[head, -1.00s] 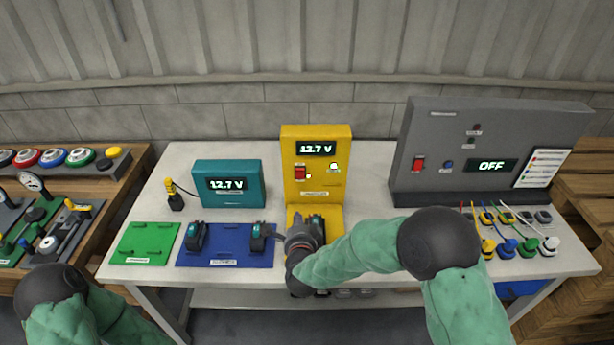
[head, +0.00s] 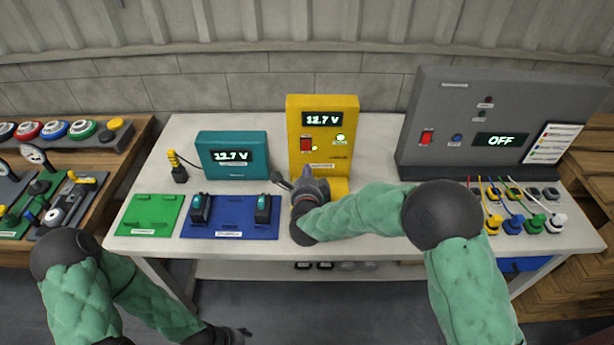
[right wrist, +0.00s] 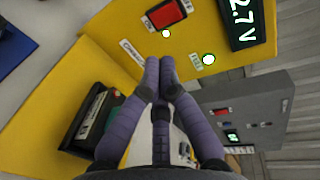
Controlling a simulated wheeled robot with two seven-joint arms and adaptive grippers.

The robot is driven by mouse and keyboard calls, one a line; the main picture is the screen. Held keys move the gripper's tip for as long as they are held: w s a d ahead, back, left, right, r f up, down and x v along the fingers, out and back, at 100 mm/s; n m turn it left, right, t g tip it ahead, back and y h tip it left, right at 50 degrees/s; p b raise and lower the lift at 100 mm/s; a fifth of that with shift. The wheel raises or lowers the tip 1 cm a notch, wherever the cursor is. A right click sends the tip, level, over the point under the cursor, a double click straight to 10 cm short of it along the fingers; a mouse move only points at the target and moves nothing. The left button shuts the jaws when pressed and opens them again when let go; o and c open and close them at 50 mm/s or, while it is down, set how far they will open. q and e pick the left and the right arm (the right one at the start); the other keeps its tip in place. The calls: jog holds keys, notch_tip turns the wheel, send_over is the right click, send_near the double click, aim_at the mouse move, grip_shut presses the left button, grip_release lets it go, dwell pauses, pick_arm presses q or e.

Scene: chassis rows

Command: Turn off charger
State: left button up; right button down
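The yellow charger (head: 346,112) stands upright at the back middle of the table and reads 12.7 V, with green lamps lit. Its red switch (head: 306,145) is on the front panel and shows at the top of the right wrist view (right wrist: 166,13). My right gripper (head: 306,172) is in front of the panel, below the switch. In the right wrist view its fingertips (right wrist: 159,66) are together with nothing seen between them; contact with the panel cannot be told. A dark battery (right wrist: 95,115) sits on the charger's yellow base. My left gripper (head: 232,336) is low, off the table's front.
A teal meter (head: 232,170) reading 12.7 V stands left of the charger. A blue mat (head: 231,216) holds two batteries, beside a green mat (head: 150,213). A grey unit (head: 440,120) reading OFF stands at right, with several cabled plugs before it.

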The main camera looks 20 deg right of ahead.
aim_at(307, 145)
jog(key=x, duration=0.3)
jog(key=b+x, duration=0.1)
jog(key=x, duration=0.4)
jog(key=shift+w+d+r+b, duration=0.1)
jog(key=shift+w+r+b, duration=0.15)
jog(key=shift+w+b, duration=0.1)
jog(key=shift+w+d+r, duration=0.15)
jog(key=shift+w, duration=0.4)
jog(key=shift+w+d+r+b, duration=0.1)
jog(key=shift+w+r+b, duration=0.05)
jog(key=shift+w+b, duration=0.15)
jog(key=shift+p, duration=0.3)
